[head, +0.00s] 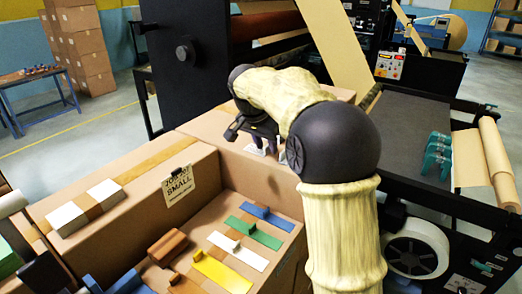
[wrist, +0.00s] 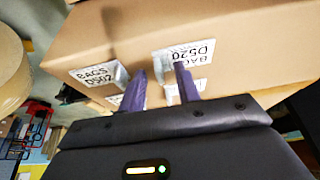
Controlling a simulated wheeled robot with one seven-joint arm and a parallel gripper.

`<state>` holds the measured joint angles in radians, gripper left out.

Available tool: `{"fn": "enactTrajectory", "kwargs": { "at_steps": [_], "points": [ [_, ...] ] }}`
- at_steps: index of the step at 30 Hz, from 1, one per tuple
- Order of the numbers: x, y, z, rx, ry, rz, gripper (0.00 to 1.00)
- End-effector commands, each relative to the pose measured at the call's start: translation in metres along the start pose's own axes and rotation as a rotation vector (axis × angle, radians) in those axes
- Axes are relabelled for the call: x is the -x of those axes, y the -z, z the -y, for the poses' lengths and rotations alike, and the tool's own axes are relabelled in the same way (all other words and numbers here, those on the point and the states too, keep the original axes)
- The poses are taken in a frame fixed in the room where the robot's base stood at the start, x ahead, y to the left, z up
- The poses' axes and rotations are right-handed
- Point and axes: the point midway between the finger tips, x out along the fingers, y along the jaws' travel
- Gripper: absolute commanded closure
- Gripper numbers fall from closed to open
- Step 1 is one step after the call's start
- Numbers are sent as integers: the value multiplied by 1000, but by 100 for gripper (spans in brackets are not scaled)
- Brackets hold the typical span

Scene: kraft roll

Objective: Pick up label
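Several white labels lie on a cardboard box top. In the wrist view one label reads BAGS D520 (wrist: 190,55), just beyond my right finger. Another label reads BAGS D502 (wrist: 95,75), left of my left finger. Parts of further white labels show beside and behind the fingers. My gripper (wrist: 160,80) has its two dark purple fingers apart, with bare cardboard visible between them. In the head view my gripper (head: 264,138) is over the box, with small white label parts (head: 254,149) below it. Whether the fingertips touch the box cannot be told.
The cardboard box (head: 225,130) adjoins an open tray with blue (head: 268,218), green, white and yellow strips. A SMALL card (head: 178,186) is on its wall. White stacks (head: 66,219) lie at left. A black machine (head: 410,135) with kraft paper stands right and behind.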

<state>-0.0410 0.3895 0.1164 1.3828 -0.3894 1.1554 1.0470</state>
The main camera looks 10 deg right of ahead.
Motion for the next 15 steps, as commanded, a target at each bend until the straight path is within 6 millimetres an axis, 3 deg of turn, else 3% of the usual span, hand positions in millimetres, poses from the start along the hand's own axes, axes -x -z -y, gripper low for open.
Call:
{"fn": "enactTrajectory", "kwargs": {
  "at_steps": [1,6,15],
  "points": [
    [0,0,0,0,0,0,67],
    [0,0,0,-1,0,0,100],
    [0,1,-1,-2,-1,0,100]
  ]
}}
